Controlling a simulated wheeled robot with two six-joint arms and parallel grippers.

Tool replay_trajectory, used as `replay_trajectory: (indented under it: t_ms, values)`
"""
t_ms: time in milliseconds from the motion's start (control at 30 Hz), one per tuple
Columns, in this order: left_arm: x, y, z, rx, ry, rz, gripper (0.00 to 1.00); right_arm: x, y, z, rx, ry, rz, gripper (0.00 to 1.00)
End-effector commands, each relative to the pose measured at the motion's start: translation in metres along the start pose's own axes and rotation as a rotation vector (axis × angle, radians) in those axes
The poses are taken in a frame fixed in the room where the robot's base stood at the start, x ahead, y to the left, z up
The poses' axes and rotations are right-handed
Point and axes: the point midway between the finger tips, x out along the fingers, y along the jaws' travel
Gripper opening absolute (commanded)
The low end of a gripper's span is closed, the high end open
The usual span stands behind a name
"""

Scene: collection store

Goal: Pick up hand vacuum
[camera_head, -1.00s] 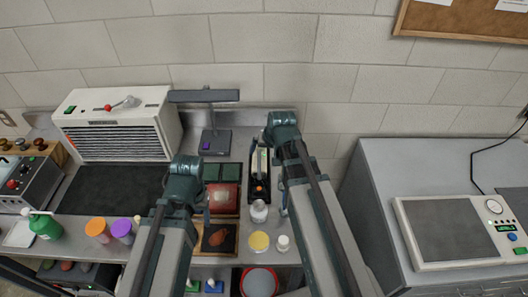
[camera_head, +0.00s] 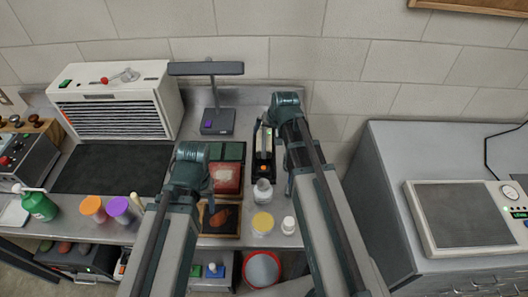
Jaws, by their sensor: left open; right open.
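A slim device with a black frame, a pale body and an orange spot, which looks like the hand vacuum (camera_head: 264,143), is on the bench towards the back, just left of my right arm. My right gripper (camera_head: 289,186) hangs beside and in front of it, mostly hidden behind my own arm; it is open and empty. My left gripper (camera_head: 209,196) is left of the device, above the dark and red trays; it is open, its fingers small and partly hidden. Neither gripper visibly touches the device.
A white bottle (camera_head: 262,192), a yellow-lidded jar (camera_head: 263,223) and a small white-capped bottle (camera_head: 288,226) stand in front of the device. A dark lamp stand (camera_head: 217,120) is behind left. Red-framed trays (camera_head: 227,178) lie left. A grey cabinet (camera_head: 385,160) stands right.

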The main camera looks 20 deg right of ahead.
Motion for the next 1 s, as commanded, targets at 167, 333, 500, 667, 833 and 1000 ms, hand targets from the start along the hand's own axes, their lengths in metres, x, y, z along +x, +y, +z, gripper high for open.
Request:
replay_trajectory:
  t_ms: [167,333,500,667,833,1000]
  values:
    - [0.006,0.001,0.000,-0.001,0.000,0.000,0.61,0.007,0.000,0.000,0.000,0.000,0.000,1.00]
    - [0.010,0.001,-0.001,-0.001,0.000,0.000,0.61,0.012,0.000,-0.001,0.000,0.000,0.000,1.00]
    - [0.027,0.003,-0.002,-0.001,0.000,0.000,0.61,0.031,-0.001,-0.003,0.000,0.000,0.000,1.00]
    - [0.046,0.004,-0.003,-0.002,0.000,0.000,0.61,0.053,-0.002,-0.003,0.000,0.000,0.000,1.00]
    - [0.052,0.005,-0.003,-0.002,0.000,0.000,0.61,0.060,-0.003,-0.004,0.000,0.000,0.000,1.00]
    - [0.050,0.005,-0.003,-0.002,0.000,0.000,0.61,0.058,-0.003,-0.004,0.000,0.000,0.000,1.00]
